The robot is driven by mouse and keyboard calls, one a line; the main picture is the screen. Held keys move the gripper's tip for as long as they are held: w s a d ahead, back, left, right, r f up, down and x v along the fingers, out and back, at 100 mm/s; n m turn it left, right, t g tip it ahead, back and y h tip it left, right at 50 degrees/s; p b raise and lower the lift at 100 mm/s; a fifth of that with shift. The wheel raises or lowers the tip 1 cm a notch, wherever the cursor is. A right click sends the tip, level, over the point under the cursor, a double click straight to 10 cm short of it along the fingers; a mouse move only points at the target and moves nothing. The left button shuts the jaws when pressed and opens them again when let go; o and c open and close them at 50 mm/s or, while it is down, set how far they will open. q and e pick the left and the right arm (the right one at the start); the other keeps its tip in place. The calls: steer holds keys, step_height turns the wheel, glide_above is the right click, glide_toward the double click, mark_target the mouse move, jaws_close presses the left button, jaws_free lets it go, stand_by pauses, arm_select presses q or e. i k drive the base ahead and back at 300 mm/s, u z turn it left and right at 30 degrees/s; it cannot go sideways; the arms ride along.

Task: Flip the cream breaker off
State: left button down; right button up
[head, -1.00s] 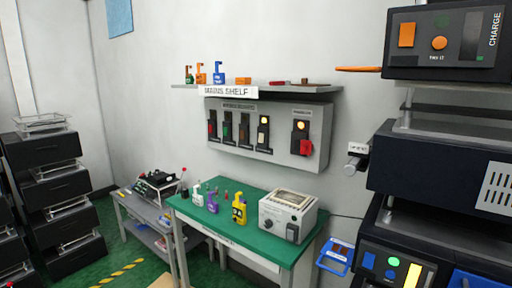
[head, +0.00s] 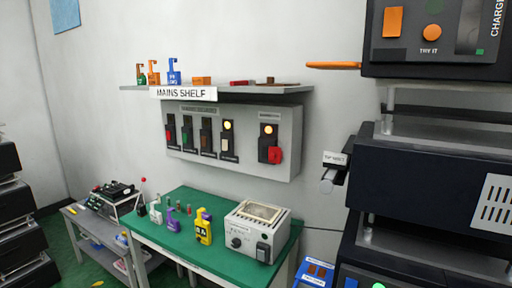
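The grey breaker panel (head: 291,168) hangs on the wall under the shelf. On it is a row of breakers: a red one (head: 170,134), a green one (head: 187,134), a brown one (head: 205,141) and the cream breaker (head: 228,146) at the right end of the row. A yellow lamp is lit at the top of the cream breaker; its lever position is too small to tell. Farther right is a separate switch with a red handle (head: 275,155) and another lit yellow lamp. Neither gripper is in view.
The "MAINS SHELF" (head: 183,94) holds padlocks above the panel. Below is a green table (head: 185,252) with a toaster-like device (head: 258,230) and padlocks. Dark machines (head: 430,178) stand close on the right, with an orange paddle (head: 333,66) sticking out. A grey side bench (head: 75,212) stands left.

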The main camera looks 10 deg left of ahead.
mark_target(225, 142)
steer(key=z, duration=0.05)
steer(key=i, duration=1.25)
steer(key=u, duration=0.45)
